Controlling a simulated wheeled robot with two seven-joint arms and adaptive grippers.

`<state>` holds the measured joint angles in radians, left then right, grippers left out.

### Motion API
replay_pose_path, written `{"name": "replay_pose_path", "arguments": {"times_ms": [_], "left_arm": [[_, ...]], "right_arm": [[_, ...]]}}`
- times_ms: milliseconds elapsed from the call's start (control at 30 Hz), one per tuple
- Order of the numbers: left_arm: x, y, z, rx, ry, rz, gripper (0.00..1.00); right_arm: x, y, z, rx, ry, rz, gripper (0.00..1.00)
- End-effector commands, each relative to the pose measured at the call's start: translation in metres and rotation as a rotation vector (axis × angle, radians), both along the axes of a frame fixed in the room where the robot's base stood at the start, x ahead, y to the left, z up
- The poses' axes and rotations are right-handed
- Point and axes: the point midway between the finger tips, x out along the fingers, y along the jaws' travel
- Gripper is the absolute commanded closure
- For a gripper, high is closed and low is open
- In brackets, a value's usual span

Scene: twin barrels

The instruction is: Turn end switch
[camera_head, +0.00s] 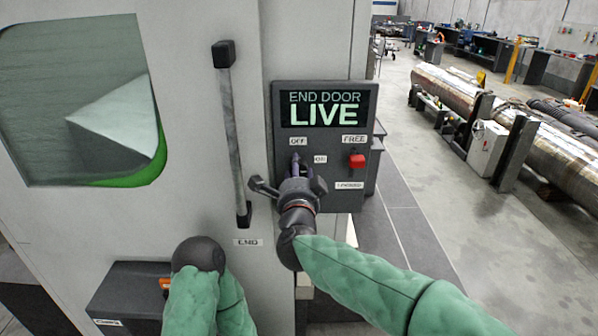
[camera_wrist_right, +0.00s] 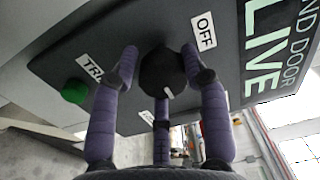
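The end switch is a black round knob (camera_wrist_right: 160,70) with a white mark, on a dark control panel (camera_head: 350,200) whose screen (camera_head: 325,108) reads "END DOOR LIVE". The mark points down and slightly right in the right wrist view, away from the "OFF" label (camera_wrist_right: 204,31). My right gripper (camera_head: 297,168) is at the knob and mostly hides it in the head view. In the right wrist view its purple fingers (camera_wrist_right: 161,77) stand around the knob, very near its sides. Whether they press on it is unclear. My left arm shows at the lower left, but its fingers do not show.
A green button (camera_wrist_right: 75,91) shows in the right wrist view. A vertical door handle (camera_head: 232,140) is left of the panel. A dark box (camera_head: 125,295) is at lower left.

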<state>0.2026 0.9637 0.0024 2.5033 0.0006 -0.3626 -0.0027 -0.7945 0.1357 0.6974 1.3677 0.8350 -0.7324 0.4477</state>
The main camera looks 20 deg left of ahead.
Motion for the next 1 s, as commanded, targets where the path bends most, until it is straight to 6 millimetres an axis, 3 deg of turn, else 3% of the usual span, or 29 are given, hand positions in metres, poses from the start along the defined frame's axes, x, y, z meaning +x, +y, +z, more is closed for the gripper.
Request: {"name": "replay_pose_path", "arguments": {"times_ms": [367, 533, 1000], "left_arm": [[0.000, 0.000, 0.000, 0.000, 0.000, 0.000, 1.00], [0.000, 0.000, 0.000, 0.000, 0.000, 0.000, 1.00], [0.000, 0.000, 0.000, 0.000, 0.000, 0.000, 1.00]], "right_arm": [[0.000, -0.001, 0.000, -0.001, -0.001, -0.002, 0.34], [-0.010, -0.003, 0.001, 0.001, -0.003, -0.001, 0.34], [-0.090, -0.025, -0.002, -0.001, -0.001, 0.001, 0.34]]}}
